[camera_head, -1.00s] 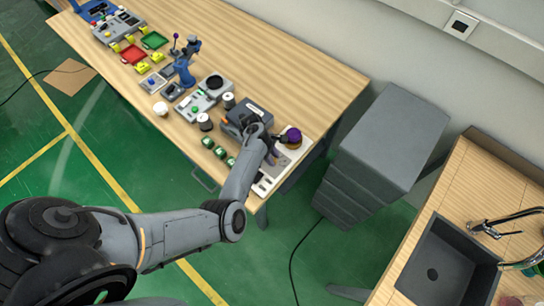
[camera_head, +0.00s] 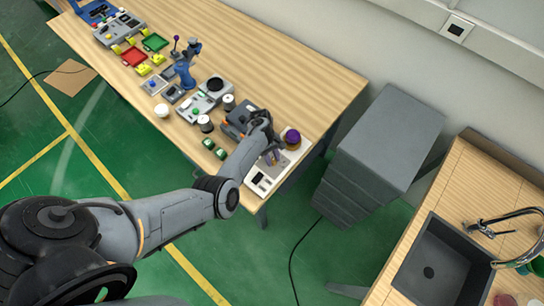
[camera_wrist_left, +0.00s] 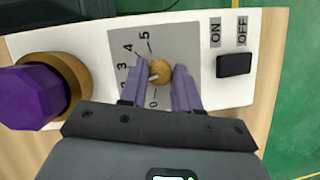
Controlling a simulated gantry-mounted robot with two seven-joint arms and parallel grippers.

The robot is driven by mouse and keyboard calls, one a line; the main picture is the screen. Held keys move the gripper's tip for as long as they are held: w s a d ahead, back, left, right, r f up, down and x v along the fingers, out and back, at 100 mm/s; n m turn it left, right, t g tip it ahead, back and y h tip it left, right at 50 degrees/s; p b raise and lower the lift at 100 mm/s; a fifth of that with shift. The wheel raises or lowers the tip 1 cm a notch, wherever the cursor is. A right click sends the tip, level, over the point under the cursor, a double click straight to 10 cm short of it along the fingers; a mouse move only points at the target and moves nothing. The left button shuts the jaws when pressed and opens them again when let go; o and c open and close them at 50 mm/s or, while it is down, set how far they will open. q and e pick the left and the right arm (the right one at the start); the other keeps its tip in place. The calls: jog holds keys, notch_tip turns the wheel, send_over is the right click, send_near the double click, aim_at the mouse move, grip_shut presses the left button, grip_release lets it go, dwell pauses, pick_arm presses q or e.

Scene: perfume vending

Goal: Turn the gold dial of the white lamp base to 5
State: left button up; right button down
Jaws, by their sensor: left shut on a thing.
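The white lamp base (camera_head: 299,153) lies at the near right end of the wooden table and fills much of the left wrist view (camera_wrist_left: 100,45). Its small gold dial (camera_wrist_left: 160,67) sits on a grey scale panel (camera_wrist_left: 180,45) with digits up to 5. A pale mark on the dial faces lower left, away from the 5 at upper left. My left gripper (camera_head: 275,154) is over the base. Its two purple-grey fingers (camera_wrist_left: 158,88) are shut on the dial, one on each side. The left finger hides part of the scale. My right gripper is out of view.
A purple faceted knob (camera_wrist_left: 28,95) on a gold collar (camera_wrist_left: 75,85) stands left of the dial. A black switch (camera_wrist_left: 234,65), labelled ON and OFF, is to its right. Green blocks (camera_head: 209,144) and a dark grey device (camera_head: 236,120) are beside the base. A grey cabinet (camera_head: 390,135) stands right of the table.

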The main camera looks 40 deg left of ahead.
pick_arm(q)
jog(key=m, duration=0.2)
jog(key=m+g, duration=0.1)
jog(key=m, duration=0.1)
jog(key=shift+w+m+g+y, duration=0.1)
jog(key=shift+m+g+y, duration=0.2)
jog(key=shift+y, duration=0.1)
jog(key=m+y, duration=0.1)
jog(key=m, duration=0.1)
jog(key=m+g, duration=0.1)
jog(key=m, duration=0.2)
jog(key=shift+w+d+y, duration=0.1)
jog(key=shift+y, duration=0.3)
jog(key=m, duration=0.2)
jog(key=m+y, duration=0.1)
jog(key=m, duration=0.2)
jog(key=shift+d+g+y, duration=0.1)
jog(key=shift+g+y, duration=0.2)
jog(key=shift+d+m+y, duration=0.1)
jog(key=shift+m+y, duration=0.5)
jog(key=shift+m, duration=0.9)
jog(key=o, duration=1)
jog(key=shift+r, duration=0.1)
